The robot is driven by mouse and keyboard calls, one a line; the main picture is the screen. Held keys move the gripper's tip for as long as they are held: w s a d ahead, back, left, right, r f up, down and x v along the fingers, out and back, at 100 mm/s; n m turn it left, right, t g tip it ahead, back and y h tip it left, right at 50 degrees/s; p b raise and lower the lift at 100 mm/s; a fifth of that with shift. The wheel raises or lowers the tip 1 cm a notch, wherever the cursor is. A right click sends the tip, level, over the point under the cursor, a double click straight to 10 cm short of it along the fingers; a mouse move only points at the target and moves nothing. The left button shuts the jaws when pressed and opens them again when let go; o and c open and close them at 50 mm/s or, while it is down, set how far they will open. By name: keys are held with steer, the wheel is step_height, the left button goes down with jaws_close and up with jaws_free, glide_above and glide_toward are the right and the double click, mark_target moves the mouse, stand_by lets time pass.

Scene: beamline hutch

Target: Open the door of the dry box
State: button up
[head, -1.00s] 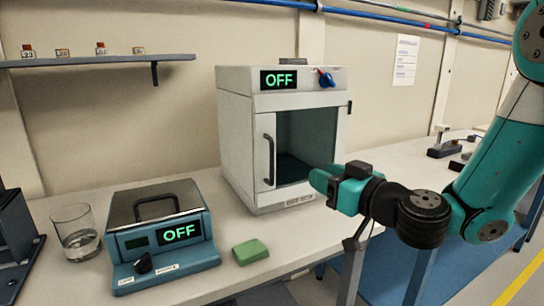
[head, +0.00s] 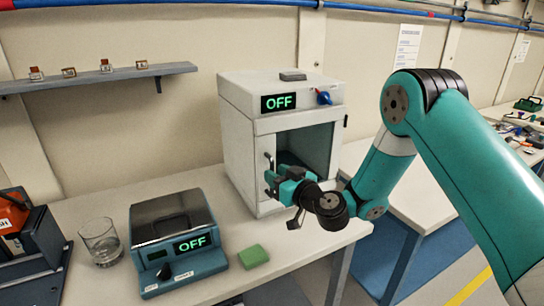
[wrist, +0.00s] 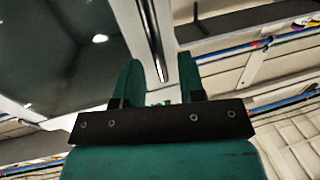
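The dry box (head: 240,135) is a white cabinet on the bench with a green "OFF" display. Its door (head: 318,150) has a dark window and looks shut. The upright bar handle (head: 267,160) is on the door's left side, its lower part hidden by my gripper. My gripper (head: 273,181) is at the handle, in front of the door. In the wrist view, the two teal fingers of my gripper (wrist: 160,82) stand apart, with the metal handle bar (wrist: 150,40) running between them. I see gaps beside the bar, so it does not look clamped.
A blue-grey device (head: 175,240) with a lid and "OFF" display stands front left of the dry box. A glass beaker (head: 100,243) is beside it, and a green block (head: 253,256) lies to its right.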

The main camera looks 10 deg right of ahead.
steer(key=shift+p+x, duration=0.65)
steer(key=shift+x, duration=0.65)
steer(key=shift+c, duration=0.2)
jaws_close()
steer(key=shift+f, duration=0.1)
